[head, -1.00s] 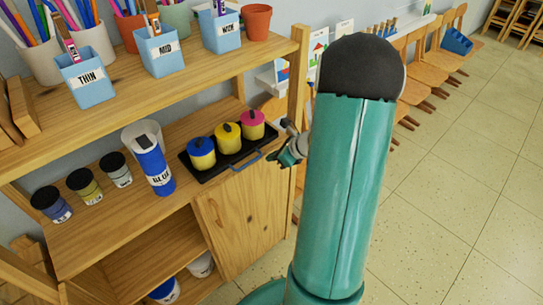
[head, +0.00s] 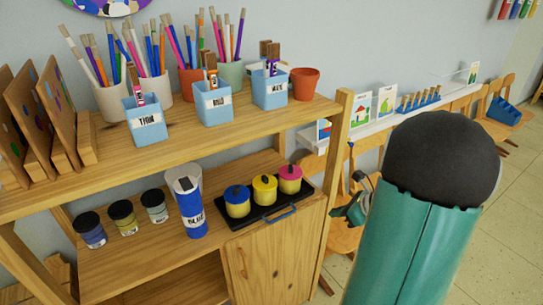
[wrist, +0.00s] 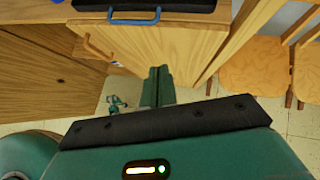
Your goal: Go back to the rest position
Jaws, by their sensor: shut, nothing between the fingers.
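My gripper (head: 346,211) is partly visible in the head view, just left of my teal arm with its dark rounded top. It is to the right of the shelf unit, near the black tray. In the wrist view, my gripper (wrist: 157,82) shows as two green fingers close together, shut and empty. The floor and the cabinet door lie beyond them. My arm hides part of the gripper in the head view.
The wooden shelf (head: 240,128) holds labelled blue brush cups. Below, a black tray (head: 238,224) carries three lidded pots, beside a blue-labelled cylinder (head: 190,205) and jars. Chairs (wrist: 255,65) stand right of the cabinet (head: 268,262). Open floor (head: 514,205) lies at the right.

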